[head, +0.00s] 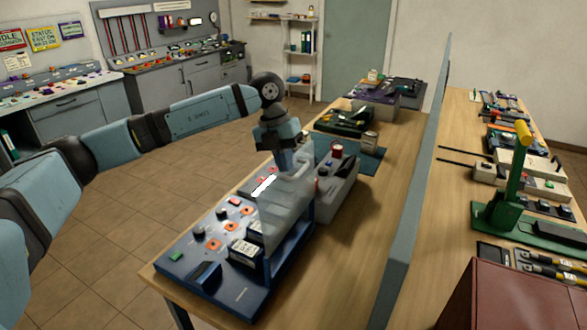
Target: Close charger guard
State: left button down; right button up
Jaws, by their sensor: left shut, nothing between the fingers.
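The blue charger (215,262) sits on the near end of the wooden bench, with orange-ringed buttons, dark knobs and a green button on its top. Its translucent guard (285,208) stands raised over the charger's far right part, with a white strip (264,186) at its upper left. My left gripper (293,172) points down at the guard's upper edge, shut and empty. I cannot tell whether its fingertips touch the guard. My right gripper is not in view.
A grey box (338,187) with a red-topped item stands just behind the guard. A tall grey divider (415,190) runs along the bench on the right. A dark mat (366,161) and other devices lie farther back. The tiled floor is clear at left.

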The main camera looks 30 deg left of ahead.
pick_arm(q)
jog(key=s+a+f+h+b, duration=0.1)
jog(key=a+f+h+b, duration=1.2)
jog(key=a, duration=0.7)
notch_tip(320, 180, down, 4)
jog(key=shift+h+b, duration=0.4)
jog(key=shift+b, duration=0.6)
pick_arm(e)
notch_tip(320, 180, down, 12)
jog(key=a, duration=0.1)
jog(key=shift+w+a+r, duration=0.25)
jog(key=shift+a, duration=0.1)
pick_arm(q)
jog(key=shift+s, duration=0.1)
jog(key=shift+a, duration=0.15)
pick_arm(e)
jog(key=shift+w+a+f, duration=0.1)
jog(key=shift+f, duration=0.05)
